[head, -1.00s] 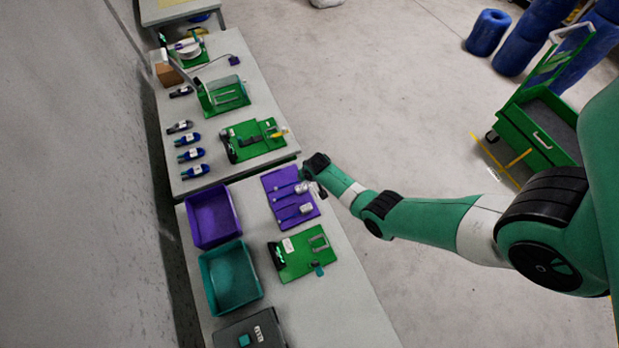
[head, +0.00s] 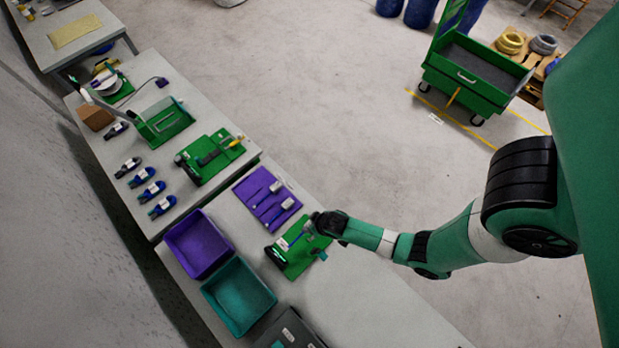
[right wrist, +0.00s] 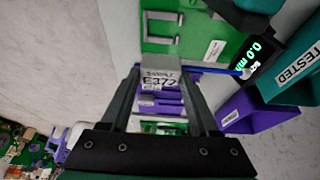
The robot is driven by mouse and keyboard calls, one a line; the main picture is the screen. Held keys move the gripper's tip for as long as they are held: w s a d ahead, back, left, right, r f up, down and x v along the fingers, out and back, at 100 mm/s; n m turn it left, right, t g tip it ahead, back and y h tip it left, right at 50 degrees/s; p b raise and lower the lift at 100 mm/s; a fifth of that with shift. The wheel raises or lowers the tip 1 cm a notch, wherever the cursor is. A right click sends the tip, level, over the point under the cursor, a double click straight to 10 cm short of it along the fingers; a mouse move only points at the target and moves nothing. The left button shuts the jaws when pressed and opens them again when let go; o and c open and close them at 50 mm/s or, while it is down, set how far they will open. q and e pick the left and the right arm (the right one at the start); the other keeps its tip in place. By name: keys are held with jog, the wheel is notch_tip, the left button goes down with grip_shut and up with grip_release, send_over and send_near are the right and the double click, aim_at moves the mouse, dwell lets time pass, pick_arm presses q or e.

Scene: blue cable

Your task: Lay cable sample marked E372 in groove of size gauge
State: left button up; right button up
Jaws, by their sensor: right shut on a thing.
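In the right wrist view, my right gripper (right wrist: 160,100) is shut on the cable sample (right wrist: 158,78), whose pale tag reads E372. Its thin blue cable (right wrist: 212,70) sticks out to the right of the tag. The green size gauge board (right wrist: 210,15) lies beyond the fingers, with a display (right wrist: 258,58) reading 0.0 mm. In the head view, my right gripper (head: 310,226) is over the upper right part of the gauge board (head: 297,262). I cannot tell whether the cable touches the board. My left gripper is in neither view.
A purple mat (head: 245,192) with other tagged samples (head: 287,204) lies beside the gauge. A purple bin (head: 172,238) and a teal bin (head: 212,292) stand left of it; the teal one shows a TESTED label (right wrist: 298,65) in the wrist view. The table's front right is clear.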

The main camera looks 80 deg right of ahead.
notch_tip(320, 180, down, 5)
jog(key=b, duration=0.4)
jog(key=shift+b, duration=0.35)
jog(key=shift+f+b, duration=0.45)
jog(key=shift+f, duration=0.05)
dwell(0.4)
jog(key=shift+f+b, duration=1.15)
jog(key=shift+f, duration=0.35)
dwell(0.9)
jog(key=o, duration=1.5)
notch_tip(320, 180, up, 8)
jog(key=p, duration=0.8)
